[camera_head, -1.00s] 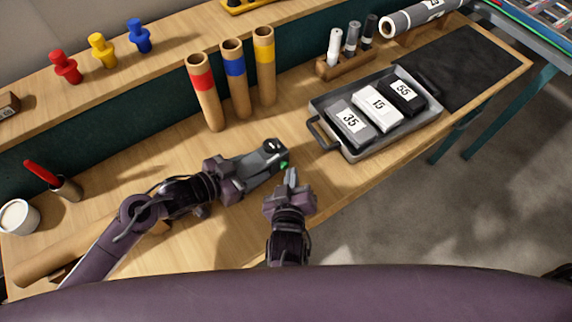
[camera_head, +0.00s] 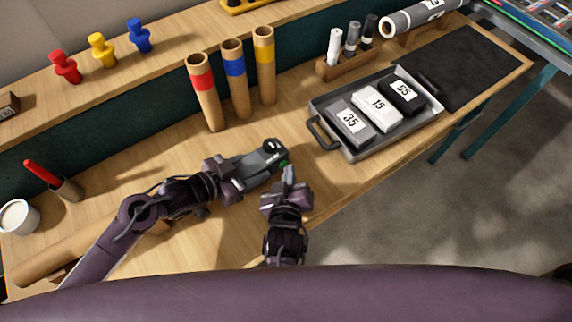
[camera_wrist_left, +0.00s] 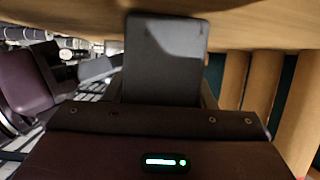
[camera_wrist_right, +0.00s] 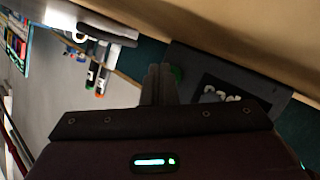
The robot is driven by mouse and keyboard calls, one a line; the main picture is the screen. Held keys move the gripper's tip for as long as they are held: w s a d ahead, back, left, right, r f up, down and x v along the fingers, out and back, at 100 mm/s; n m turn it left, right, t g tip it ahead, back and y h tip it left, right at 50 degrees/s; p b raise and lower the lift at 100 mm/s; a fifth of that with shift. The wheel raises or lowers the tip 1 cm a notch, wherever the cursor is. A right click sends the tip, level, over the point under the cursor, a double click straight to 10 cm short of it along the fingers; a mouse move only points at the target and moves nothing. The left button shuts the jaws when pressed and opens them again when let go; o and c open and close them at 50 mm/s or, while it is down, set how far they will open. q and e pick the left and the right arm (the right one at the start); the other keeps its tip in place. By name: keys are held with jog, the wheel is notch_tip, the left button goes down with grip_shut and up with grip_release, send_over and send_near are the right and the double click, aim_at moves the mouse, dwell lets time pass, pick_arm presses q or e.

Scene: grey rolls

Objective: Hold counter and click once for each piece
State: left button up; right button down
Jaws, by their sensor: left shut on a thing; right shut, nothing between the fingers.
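My left gripper (camera_head: 245,170) is shut on a dark grey counter (camera_head: 262,152) and holds it over the front of the wooden bench. The counter has a green button (camera_head: 284,164) on its right end. The display digits are too unclear to read.
A grey tray (camera_head: 322,140) holds blocks labelled 35 (camera_head: 348,122), 15 (camera_head: 378,102) and 55 (camera_head: 405,90). Three cardboard tubes (camera_head: 236,85) stand behind the counter. Red, yellow and blue pegs (camera_head: 102,50) stand on the back shelf. A cup (camera_head: 18,217) is at the left.

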dwell(0.4)
jog(key=shift+s+d+r, duration=0.1)
jog(key=shift+s+d, duration=0.45)
jog(key=shift+s, duration=0.2)
jog(key=shift+s, duration=0.1)
jog(key=shift+s+d, duration=0.75)
jog(key=shift+s, duration=0.25)
jog(key=shift+s+d, duration=0.7)
jog(key=shift+s, duration=0.25)
dwell(1.0)
jog(key=shift+s+d, duration=0.6)
jog(key=shift+s, duration=0.2)
jog(key=shift+s+d, duration=0.55)
jog(key=shift+s, duration=0.2)
jog(key=shift+w+a, duration=0.1)
jog(key=shift+w+a, duration=0.85)
jog(key=shift+w, duration=0.35)
jog(key=shift+w+a, duration=0.85)
jog(key=shift+w, duration=0.3)
jog(key=shift+w+a, duration=0.85)
jog(key=shift+w, duration=0.35)
